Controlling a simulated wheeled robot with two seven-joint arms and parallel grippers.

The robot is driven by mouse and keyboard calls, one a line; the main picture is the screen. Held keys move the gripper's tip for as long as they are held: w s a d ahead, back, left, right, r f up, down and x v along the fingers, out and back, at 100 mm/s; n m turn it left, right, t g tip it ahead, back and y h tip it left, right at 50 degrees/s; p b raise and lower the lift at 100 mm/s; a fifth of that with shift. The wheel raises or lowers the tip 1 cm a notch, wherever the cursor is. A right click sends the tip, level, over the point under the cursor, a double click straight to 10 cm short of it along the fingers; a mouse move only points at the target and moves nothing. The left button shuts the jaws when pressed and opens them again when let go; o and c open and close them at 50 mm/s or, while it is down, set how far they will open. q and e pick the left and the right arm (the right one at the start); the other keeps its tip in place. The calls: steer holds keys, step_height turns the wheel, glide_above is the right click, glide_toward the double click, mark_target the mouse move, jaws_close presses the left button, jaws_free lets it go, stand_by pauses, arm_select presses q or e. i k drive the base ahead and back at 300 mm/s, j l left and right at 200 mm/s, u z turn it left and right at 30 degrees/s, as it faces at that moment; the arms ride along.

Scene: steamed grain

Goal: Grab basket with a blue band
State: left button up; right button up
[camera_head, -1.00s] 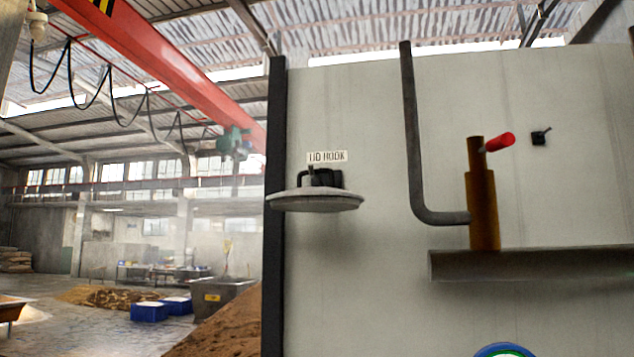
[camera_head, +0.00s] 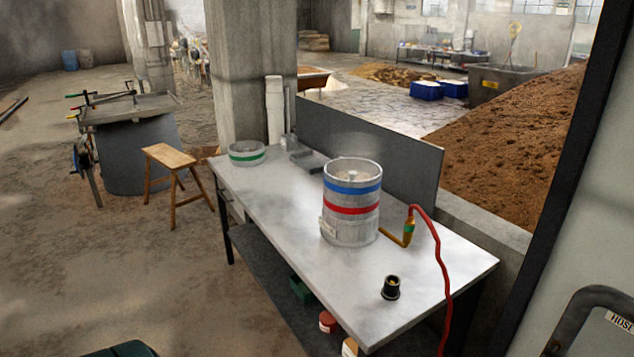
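A grey cylindrical stack stands upright on the steel table (camera_head: 270,230). Its upper part is the basket with a blue band (camera_head: 352,188), whose round top shows pale contents. Directly beneath is a section with a red band (camera_head: 352,210). I cannot tell clearly where one section ends and the other begins. A separate low round basket with a green band (camera_head: 247,155) sits at the table's far left end. Neither of my grippers is in view.
A red hose (camera_head: 440,260) with a brass fitting runs beside the stack and over the table's edge. A small black cup-like part (camera_head: 391,288) sits near the front right. A grey panel (camera_head: 375,155) backs the table. A wooden stool (camera_head: 170,158) stands to the left; floor there is open.

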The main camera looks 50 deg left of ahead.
mark_target(352, 180)
steer(key=u, duration=1.25)
steer(key=i+z, duration=0.35)
steer(key=i+j+z, duration=0.1)
steer(key=z, duration=0.3)
steer(key=i+j+z, duration=0.35)
steer(key=l, duration=0.1)
